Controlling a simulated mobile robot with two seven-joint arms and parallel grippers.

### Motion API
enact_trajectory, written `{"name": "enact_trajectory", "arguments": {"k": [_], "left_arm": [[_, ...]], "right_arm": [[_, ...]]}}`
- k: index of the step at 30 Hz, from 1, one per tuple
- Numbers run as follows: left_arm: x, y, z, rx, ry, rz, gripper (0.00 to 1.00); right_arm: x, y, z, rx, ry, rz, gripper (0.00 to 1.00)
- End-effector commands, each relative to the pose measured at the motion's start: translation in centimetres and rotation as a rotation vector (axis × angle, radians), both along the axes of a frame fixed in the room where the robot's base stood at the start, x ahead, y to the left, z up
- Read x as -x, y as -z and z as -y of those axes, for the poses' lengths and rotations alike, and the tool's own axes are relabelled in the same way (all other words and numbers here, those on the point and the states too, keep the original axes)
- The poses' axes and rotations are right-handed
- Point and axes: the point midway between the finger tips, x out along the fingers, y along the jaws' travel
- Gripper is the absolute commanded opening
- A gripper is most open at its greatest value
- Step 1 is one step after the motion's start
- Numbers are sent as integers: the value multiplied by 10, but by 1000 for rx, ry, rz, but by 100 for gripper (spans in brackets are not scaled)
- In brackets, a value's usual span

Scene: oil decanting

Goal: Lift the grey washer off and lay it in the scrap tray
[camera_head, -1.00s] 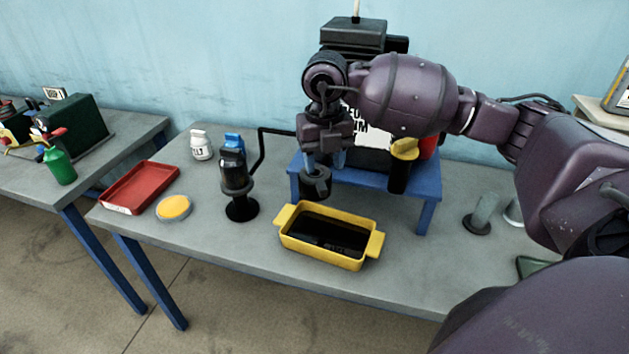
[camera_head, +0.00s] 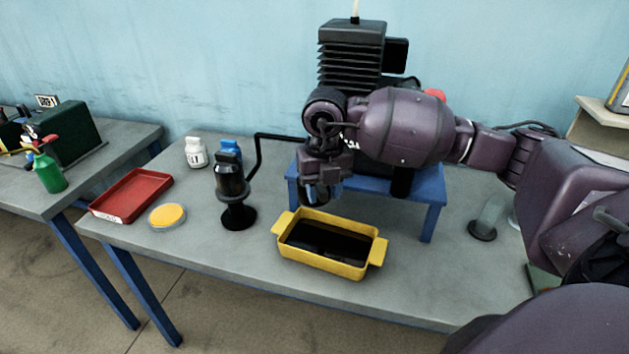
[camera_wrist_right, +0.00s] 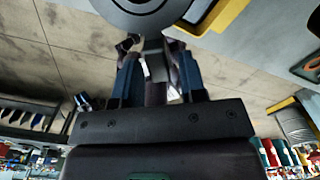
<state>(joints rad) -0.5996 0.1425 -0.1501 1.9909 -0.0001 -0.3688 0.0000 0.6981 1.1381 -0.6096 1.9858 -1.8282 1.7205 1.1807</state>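My right gripper (camera_head: 321,192) points down just above the rear rim of a yellow pan, at the front of the blue stand. A dark round part (camera_head: 311,195) is at its fingertips. In the right wrist view, the two blue fingers (camera_wrist_right: 160,70) flank a narrow gap. A dark grey ring-shaped part (camera_wrist_right: 140,12) lies just beyond their tips, cut off by the top edge. I cannot tell whether it is the grey washer or whether the fingers grip it. A red tray (camera_head: 109,217) with a white label, likely the scrap tray, is empty at the table's left. My left gripper is out of view.
The yellow pan (camera_head: 375,258) holds dark liquid. A black device with a blue top (camera_head: 231,180) stands between it and the red tray. A yellow-lidded dish (camera_head: 167,216) and white bottle (camera_head: 195,153) are nearby. A finned engine (camera_head: 351,60) rises behind my arm; the blue stand (camera_head: 429,185) is below.

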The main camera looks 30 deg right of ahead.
Motion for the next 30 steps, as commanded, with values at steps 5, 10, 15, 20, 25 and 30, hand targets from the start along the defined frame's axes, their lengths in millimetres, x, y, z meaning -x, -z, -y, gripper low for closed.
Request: {"name": "enact_trajectory", "arguments": {"k": [5,10,15,20,25,30], "left_arm": [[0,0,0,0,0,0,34],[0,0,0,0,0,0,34],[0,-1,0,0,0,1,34],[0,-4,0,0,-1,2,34],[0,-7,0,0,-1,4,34],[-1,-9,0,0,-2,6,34]], "right_arm": [[0,0,0,0,0,0,11],[0,0,0,0,0,0,0],[0,-1,0,0,0,0,0],[0,-5,0,0,0,1,0],[0,-10,0,0,0,0,0],[0,-14,0,0,0,0,0]]}}
